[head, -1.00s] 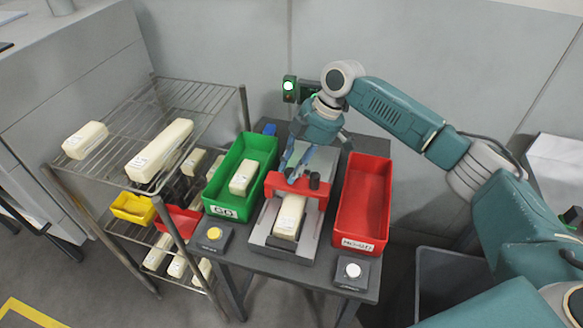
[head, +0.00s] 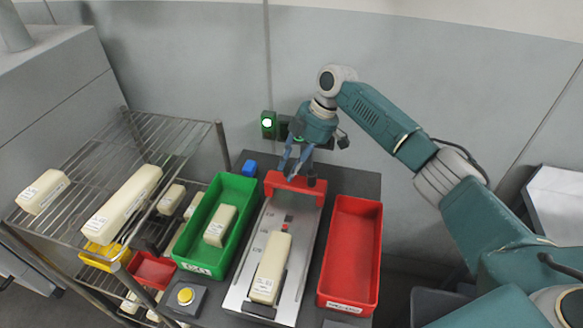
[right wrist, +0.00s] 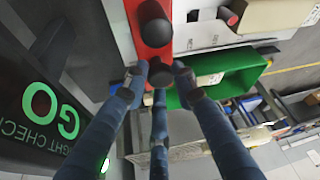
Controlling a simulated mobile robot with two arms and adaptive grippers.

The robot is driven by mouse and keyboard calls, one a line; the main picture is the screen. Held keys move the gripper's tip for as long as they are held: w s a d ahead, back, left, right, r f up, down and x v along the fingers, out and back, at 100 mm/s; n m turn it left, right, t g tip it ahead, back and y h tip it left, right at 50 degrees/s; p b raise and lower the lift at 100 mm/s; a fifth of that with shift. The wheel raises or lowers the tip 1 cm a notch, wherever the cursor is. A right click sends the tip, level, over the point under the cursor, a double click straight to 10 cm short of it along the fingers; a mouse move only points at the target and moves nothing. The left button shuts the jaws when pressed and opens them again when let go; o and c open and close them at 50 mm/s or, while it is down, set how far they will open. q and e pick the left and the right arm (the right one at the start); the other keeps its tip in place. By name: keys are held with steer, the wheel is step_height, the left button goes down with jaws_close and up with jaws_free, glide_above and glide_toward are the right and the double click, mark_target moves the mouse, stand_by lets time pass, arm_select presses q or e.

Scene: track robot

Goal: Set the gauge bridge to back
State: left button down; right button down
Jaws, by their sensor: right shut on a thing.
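The red gauge bridge (head: 294,187) spans the far end of the grey gauge plate (head: 302,246); it also shows in the right wrist view (right wrist: 152,52). A cream block (head: 271,268) lies lengthwise on the near half of the plate, apart from the bridge. My right gripper (head: 290,169) reaches down at the bridge's left side. In the right wrist view its fingers (right wrist: 161,74) are closed around one black knob of the bridge. The other black knob (right wrist: 153,22) stands free. My left gripper is out of view.
A green bin (head: 239,193) holding a cream block stands left of the plate, and an empty red bin (head: 352,246) right. A yellow button (head: 185,295) is at the front left. A wire rack (head: 85,190) with blocks stands left. A green lamp (head: 267,123) glows behind.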

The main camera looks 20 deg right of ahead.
steer(key=shift+w+r, duration=0.25)
steer(key=shift+r, duration=0.1)
steer(key=c, duration=1.4)
jaws_free()
steer(key=shift+c, duration=0.2)
steer(key=shift+f, duration=0.15)
steer(key=shift+d+r, duration=0.15)
steer(key=shift+r, duration=0.25)
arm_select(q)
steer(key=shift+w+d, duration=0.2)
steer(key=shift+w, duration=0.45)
arm_select(e)
steer(key=v, duration=1.1)
steer(key=shift+s, duration=0.1)
